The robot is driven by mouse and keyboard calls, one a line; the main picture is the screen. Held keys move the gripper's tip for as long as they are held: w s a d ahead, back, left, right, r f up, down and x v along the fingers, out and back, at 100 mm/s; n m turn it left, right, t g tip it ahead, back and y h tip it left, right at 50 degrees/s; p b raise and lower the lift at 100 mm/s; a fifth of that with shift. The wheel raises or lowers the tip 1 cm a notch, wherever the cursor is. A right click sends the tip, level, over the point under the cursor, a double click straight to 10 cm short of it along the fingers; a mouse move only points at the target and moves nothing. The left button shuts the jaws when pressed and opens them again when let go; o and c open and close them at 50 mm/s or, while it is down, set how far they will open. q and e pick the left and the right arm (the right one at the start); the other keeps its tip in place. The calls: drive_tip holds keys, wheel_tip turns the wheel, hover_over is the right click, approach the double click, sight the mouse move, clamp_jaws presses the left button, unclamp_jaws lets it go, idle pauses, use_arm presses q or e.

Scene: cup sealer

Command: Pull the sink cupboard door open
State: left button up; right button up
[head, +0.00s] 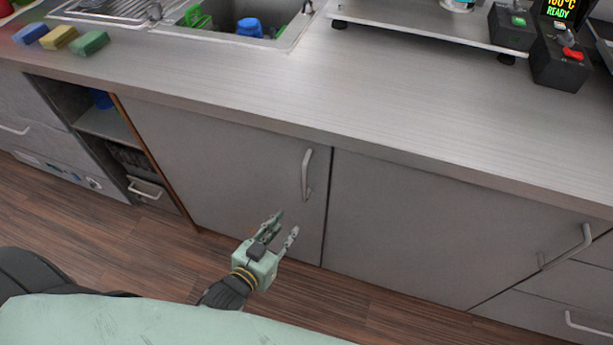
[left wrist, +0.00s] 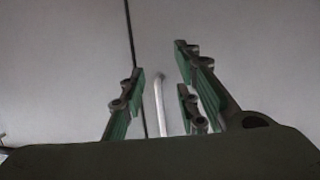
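The grey sink cupboard door (head: 220,165) is below the counter under the sink and looks shut, flush with the door to its right. Its upright bar handle (head: 307,174) is near the door's right edge. My left gripper (head: 279,230) is in front of the door, a little below and left of the handle, with its fingers apart and empty. In the left wrist view the handle (left wrist: 159,106) shows in the gap between the open fingers of the left gripper (left wrist: 156,84), beyond them; contact is not visible. My right gripper is not in view.
The sink (head: 235,28) holds blue and green items. Several sponges (head: 60,38) lie on the counter's left. An open shelf (head: 105,122) is left of the door. Another grey door (head: 430,225) is to the right. Wooden floor (head: 330,300) lies clear in front.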

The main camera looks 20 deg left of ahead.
sight(303, 177)
use_arm(q)
wheel_tip(303, 177, up, 13)
drive_tip(key=w+d+t+h, duration=0.1)
drive_tip(key=w+t, duration=0.1)
drive_tip(key=t, duration=0.1)
drive_tip(key=shift+r+x, duration=0.15)
drive_tip(key=shift+x, duration=1.7)
drive_tip(key=shift+r+x, duration=0.1)
drive_tip(key=shift+x, duration=1.75)
drive_tip(key=shift+d, duration=0.15)
clamp_jaws()
